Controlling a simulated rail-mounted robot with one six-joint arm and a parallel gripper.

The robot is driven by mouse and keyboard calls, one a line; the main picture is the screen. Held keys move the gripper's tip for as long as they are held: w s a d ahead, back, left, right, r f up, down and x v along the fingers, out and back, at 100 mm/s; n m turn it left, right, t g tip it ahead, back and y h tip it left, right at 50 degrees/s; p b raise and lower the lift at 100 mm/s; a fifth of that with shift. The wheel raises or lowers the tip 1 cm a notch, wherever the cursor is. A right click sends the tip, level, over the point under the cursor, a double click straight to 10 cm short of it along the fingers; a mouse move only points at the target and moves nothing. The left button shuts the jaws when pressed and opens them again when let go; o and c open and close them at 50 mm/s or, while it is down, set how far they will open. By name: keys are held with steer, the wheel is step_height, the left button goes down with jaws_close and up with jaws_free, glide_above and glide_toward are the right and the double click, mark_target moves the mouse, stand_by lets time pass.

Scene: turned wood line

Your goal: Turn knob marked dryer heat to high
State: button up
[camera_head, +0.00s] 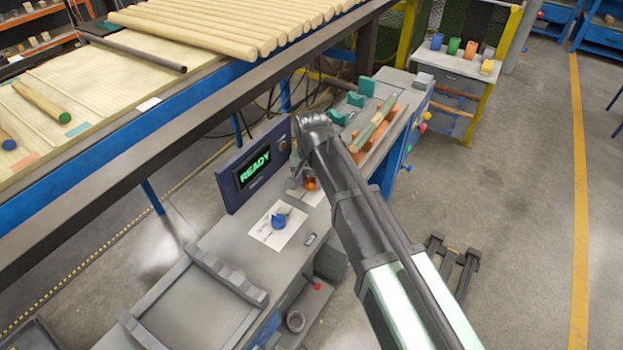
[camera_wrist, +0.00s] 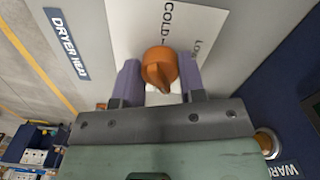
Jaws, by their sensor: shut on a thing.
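The orange knob (camera_wrist: 160,68) stands on a white dial card (camera_wrist: 125,25) in the wrist view. COLD and a partly seen word like LOW are readable on the card; the rest is hidden or out of view. A blue label reading DRYER HEA, cut off or unclear at its end, (camera_wrist: 67,42) lies beside the card. The two purple fingers of my gripper (camera_wrist: 160,80) are shut on the orange knob, one on each side. The knob's pointed end faces toward the gripper body. In the head view, the orange knob (camera_head: 311,185) shows just below my wrist, partly hidden.
A blue knob (camera_head: 278,221) on its own white card stands left of my gripper. A display reading READY (camera_head: 254,168) rises behind it. A grey tray (camera_head: 195,305) is at the front left.

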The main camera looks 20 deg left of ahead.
steer(key=m, duration=0.6)
stand_by(0.6)
steer(key=o, duration=0.9)
step_height(320, 180, up, 11)
steer(key=p, duration=1.1)
steer(key=shift+f, duration=0.15)
